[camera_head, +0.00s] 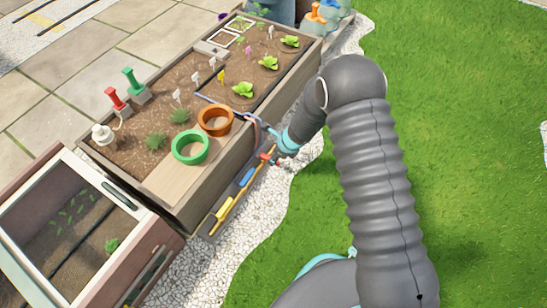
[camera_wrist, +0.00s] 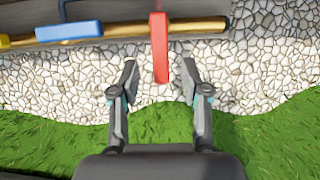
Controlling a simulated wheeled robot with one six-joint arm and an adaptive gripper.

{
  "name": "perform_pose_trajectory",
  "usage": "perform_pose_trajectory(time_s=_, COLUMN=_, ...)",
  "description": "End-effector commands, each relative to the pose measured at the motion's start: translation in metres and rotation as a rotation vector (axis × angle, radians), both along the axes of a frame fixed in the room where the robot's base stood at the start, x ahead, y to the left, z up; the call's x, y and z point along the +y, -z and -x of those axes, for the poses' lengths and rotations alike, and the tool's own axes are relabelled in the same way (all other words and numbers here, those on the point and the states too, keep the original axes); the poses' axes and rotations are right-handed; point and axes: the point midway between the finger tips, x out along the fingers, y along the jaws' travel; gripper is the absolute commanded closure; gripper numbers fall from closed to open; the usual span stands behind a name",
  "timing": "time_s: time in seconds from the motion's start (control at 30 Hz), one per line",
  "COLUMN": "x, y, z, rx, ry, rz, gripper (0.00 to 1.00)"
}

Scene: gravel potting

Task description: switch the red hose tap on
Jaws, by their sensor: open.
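The red hose tap (camera_wrist: 160,48) shows in the wrist view as a flat red lever standing across a brass pipe (camera_wrist: 130,29), its free end toward me. My gripper (camera_wrist: 159,68) is open, with one finger on each side of the lever's free end and visible gaps on both sides. I cannot tell whether the fingers are level with the lever in depth. In the head view my gripper (camera_head: 274,158) is at the planter's right side, with a bit of red (camera_head: 265,157) beside it; the arm hides part of that spot.
A blue lever (camera_head: 246,177) and a yellow lever (camera_head: 224,207) lie along the same pipe, left of the red one in the wrist view. The wooden planter (camera_head: 205,190) stands close beside it. Pale gravel (camera_head: 262,208) and open grass (camera_head: 460,140) lie outward.

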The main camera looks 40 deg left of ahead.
Motion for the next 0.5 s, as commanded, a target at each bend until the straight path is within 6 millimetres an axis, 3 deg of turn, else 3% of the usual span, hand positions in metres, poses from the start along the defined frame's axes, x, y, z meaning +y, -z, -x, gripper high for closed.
perform_pose_trajectory(time_s=0.2, x=-0.016, y=-0.042, z=-0.002, rx=-0.003, ry=0.000, rz=-0.002, gripper=0.54)
perform_pose_trajectory(time_s=0.5, x=-0.031, y=-0.077, z=-0.002, rx=-0.002, ry=0.000, rz=-0.001, gripper=0.54)
